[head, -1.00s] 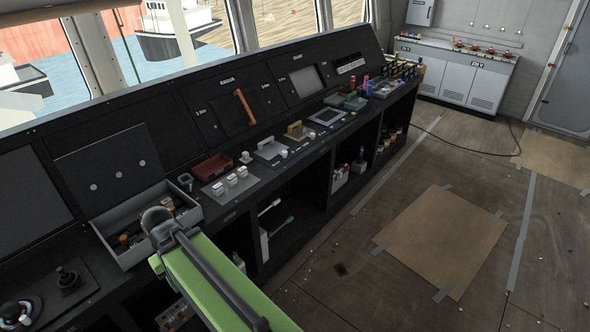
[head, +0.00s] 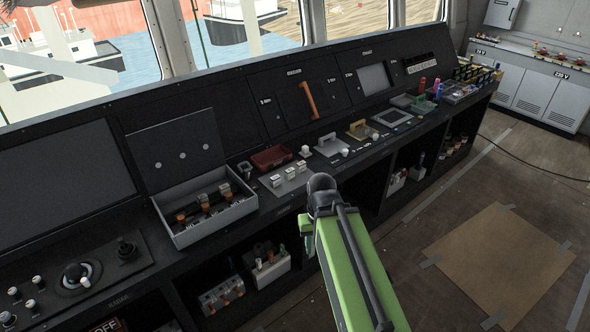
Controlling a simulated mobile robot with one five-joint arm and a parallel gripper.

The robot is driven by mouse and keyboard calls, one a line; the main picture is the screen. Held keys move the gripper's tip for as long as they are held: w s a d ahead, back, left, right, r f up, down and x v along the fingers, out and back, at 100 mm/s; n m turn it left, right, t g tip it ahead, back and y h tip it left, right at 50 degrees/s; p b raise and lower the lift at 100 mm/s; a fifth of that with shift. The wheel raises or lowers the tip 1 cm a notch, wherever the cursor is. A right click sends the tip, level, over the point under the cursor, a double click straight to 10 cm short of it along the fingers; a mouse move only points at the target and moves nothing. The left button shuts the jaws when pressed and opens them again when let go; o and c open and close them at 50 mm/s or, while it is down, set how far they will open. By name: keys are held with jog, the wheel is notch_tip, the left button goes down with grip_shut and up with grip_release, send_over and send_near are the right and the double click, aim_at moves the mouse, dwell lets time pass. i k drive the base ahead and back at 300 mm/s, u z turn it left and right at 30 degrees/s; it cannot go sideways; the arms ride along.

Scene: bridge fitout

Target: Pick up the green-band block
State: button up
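I cannot clearly make out a block with a green band in the head view. Three small white blocks sit on a grey plate (head: 272,184) on the console. A green piece (head: 425,106) lies farther along the console, too small to tell its form. My green arm with its dark joint rises from the bottom, right of centre, in front of the console. My gripper's fingers do not show, so whether it is open or holds anything is hidden.
A grey open box (head: 181,237) with several orange-topped parts stands on the console. A red tray (head: 271,158), levers and loose items line the console (head: 130,285). Shelves below hold tool boxes (head: 222,296). The floor to the right, with a taped brown sheet (head: 498,262), is open.

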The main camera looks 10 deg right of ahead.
aim_at(289, 172)
jog(key=u, duration=0.05)
jog(key=i, duration=1)
jog(key=z, duration=0.05)
